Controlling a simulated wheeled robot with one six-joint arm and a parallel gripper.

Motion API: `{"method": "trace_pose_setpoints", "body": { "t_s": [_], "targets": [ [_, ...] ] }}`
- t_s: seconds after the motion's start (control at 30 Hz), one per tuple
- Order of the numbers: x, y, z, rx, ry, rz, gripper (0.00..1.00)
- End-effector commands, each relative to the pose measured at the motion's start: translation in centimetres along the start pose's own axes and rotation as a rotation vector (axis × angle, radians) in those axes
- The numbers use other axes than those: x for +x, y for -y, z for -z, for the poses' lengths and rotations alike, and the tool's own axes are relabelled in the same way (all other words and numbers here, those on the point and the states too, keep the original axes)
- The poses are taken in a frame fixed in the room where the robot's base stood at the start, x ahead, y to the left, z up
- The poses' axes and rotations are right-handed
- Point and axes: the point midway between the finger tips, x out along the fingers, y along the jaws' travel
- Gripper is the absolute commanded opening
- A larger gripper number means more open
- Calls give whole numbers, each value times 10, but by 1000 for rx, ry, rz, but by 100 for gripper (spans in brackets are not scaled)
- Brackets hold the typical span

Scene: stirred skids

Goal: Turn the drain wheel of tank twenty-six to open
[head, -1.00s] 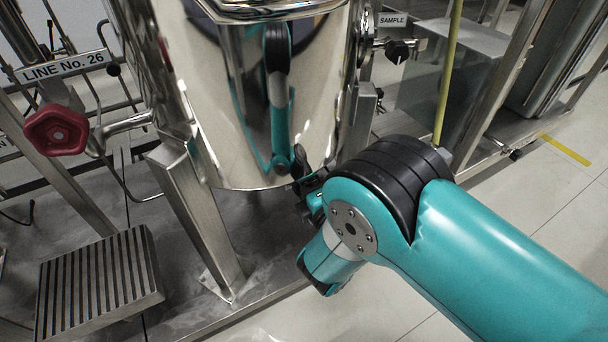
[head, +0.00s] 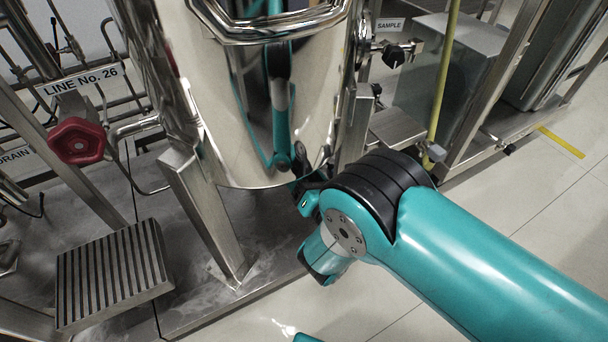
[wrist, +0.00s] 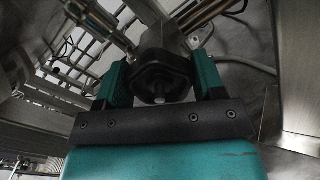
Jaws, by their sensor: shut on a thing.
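The steel tank (head: 300,120) stands in the middle of the head view. My gripper is at its lower right side there, mostly hidden by my own wrist and forearm. In the wrist view my gripper (wrist: 162,76) has its two teal fingers on either side of a dark wheel (wrist: 160,86) with a pale centre, shut on it. A stem runs from this wheel up toward pipes. I cannot read a label on it. A red handwheel (head: 78,142) sits on a pipe at the left, below a "LINE No. 26" sign (head: 78,80), away from my gripper.
A "DRAIN" label (head: 16,156) shows at the left edge. A "SAMPLE" label (head: 389,24) is near a small black knob (head: 394,56) right of the tank. A steel leg (head: 208,215) and a slotted step (head: 115,275) stand at left. Open tiled floor (head: 520,210) lies right.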

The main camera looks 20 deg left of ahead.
Motion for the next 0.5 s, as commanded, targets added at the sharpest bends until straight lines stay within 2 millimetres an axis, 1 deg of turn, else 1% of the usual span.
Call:
{"method": "trace_pose_setpoints", "body": {
  "t_s": [0.2, 0.5],
  "targets": [
    [1, 1, -1, -149, 3, 3, 39],
    [1, 1, -1, -268, 2, 3, 39]
  ]
}}
